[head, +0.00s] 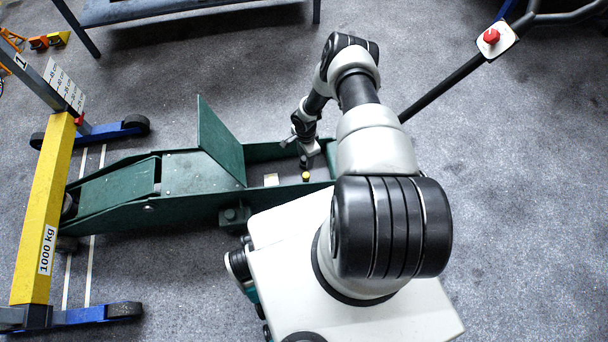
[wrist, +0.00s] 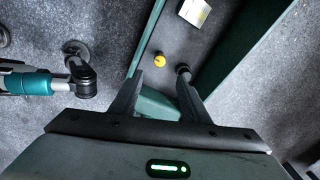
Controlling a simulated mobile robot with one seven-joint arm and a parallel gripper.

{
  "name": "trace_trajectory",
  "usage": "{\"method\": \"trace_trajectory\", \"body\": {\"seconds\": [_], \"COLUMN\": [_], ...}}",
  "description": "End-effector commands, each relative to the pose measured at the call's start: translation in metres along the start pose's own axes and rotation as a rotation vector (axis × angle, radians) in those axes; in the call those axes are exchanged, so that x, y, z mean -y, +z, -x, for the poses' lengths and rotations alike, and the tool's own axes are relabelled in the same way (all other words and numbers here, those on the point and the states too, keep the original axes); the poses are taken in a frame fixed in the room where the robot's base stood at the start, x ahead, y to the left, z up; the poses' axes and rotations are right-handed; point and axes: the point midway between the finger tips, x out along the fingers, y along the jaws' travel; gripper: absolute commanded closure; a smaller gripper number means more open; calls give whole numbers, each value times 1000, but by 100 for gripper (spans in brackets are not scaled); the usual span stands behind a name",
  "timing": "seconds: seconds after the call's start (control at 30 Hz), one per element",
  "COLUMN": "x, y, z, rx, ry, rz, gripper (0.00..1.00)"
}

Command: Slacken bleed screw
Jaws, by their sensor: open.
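The green trolley jack (head: 185,172) lies on the floor with a hinged cover plate (head: 221,140) standing up over its frame. A small yellow-topped screw (head: 306,176), which I take to be the bleed screw, sits in the jack's open rear section. My gripper (head: 308,161) is above that section, near the screw. In the wrist view my gripper (wrist: 160,76) is open and empty. The yellow screw head (wrist: 159,58) shows just beyond the gap between the fingertips, not gripped. How high the fingers are above it I cannot tell.
A white label (wrist: 195,12) lies beside the screw, inside the green side walls (wrist: 245,50). A yellow beam (head: 45,205) marked 1000 kg stands on blue feet at left. The jack's black handle (head: 450,82) rises at right. A blue-legged bench (head: 150,8) stands behind.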

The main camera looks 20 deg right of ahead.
Motion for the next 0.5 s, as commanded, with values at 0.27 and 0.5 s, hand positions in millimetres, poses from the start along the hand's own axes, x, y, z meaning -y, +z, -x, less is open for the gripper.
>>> {"method": "trace_trajectory", "body": {"seconds": [0.27, 0.5], "x": [-1, -1], "y": [1, 0], "z": [-70, -116], "rx": [3, 1], "ry": [1, 1], "rz": [-4, -3], "gripper": [57, 57]}}
